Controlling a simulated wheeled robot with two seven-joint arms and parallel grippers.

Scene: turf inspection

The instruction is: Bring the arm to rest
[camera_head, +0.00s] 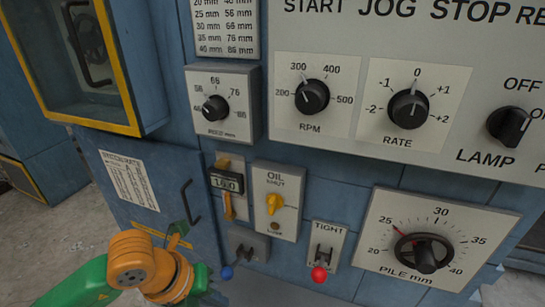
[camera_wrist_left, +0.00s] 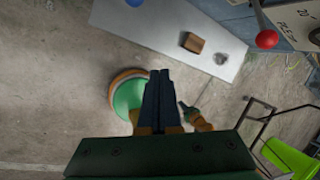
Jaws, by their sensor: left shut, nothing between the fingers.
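My left arm (camera_head: 135,260), with green and orange links, comes in at the bottom left of the head view, in front of the blue machine's lower left door. Its gripper fingers cannot be made out there. In the left wrist view my left gripper (camera_wrist_left: 158,74) is shut and empty, its two dark fingers side by side above the concrete floor. Nothing touches the fingertips. My right gripper cannot be made out in either view.
The blue machine's panel carries an RPM knob (camera_head: 312,97), a RATE knob (camera_head: 408,109), a yellow OIL handle (camera_head: 274,203), a red-ball lever (camera_head: 319,274) and a pile dial (camera_head: 425,254). A wooden block (camera_wrist_left: 193,42) lies on a grey ledge (camera_wrist_left: 150,28).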

